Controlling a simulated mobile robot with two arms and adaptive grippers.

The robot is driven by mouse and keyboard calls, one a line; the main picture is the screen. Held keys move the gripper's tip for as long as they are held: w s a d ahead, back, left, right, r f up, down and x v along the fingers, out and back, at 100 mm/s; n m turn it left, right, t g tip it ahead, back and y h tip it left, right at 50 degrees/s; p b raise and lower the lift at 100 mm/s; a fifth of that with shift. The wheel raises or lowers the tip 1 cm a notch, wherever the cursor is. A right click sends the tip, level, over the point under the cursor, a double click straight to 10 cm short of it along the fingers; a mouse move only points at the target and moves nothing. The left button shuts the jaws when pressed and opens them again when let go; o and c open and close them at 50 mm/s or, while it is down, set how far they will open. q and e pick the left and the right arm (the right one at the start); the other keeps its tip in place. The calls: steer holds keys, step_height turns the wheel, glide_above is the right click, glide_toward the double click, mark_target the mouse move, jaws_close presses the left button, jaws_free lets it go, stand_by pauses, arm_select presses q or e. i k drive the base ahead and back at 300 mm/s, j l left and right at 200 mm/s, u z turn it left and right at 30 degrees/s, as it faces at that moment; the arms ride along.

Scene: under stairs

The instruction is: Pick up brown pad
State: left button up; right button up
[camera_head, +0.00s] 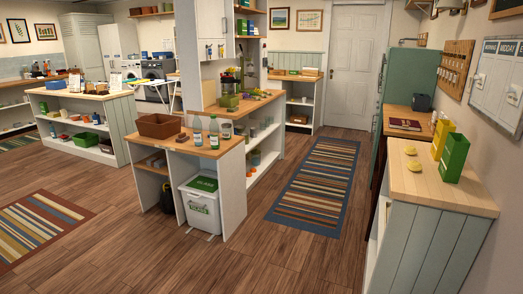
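Nothing in the camera_head view shows clearly as the brown pad. A flat dark reddish-brown item (405,124) lies on the wooden counter at the right; I cannot tell whether it is a book or a pad. Neither of my grippers is in view, and nothing shows either one holding anything.
A near right cabinet (450,192) bears yellow pieces, a yellow box and a green box (453,158). A central counter (182,143) holds a brown basket (159,126) and bottles, with a white bin (201,203) below. Wood floor and a striped rug (316,185) lie clear between.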

mark_target(182, 137)
steer(key=i+j, duration=0.25)
steer(key=i+j+z, duration=0.1)
steer(key=i+j, duration=0.15)
steer(key=j, duration=0.2)
steer(key=i+j+z, duration=0.1)
steer(key=j, duration=0.3)
steer(key=i+j, duration=0.3)
steer(key=i+j+z, duration=0.1)
steer(key=i+j, duration=0.15)
steer(key=j, duration=0.25)
steer(key=i+j, duration=0.2)
steer(key=j, duration=0.2)
steer(key=z, duration=0.05)
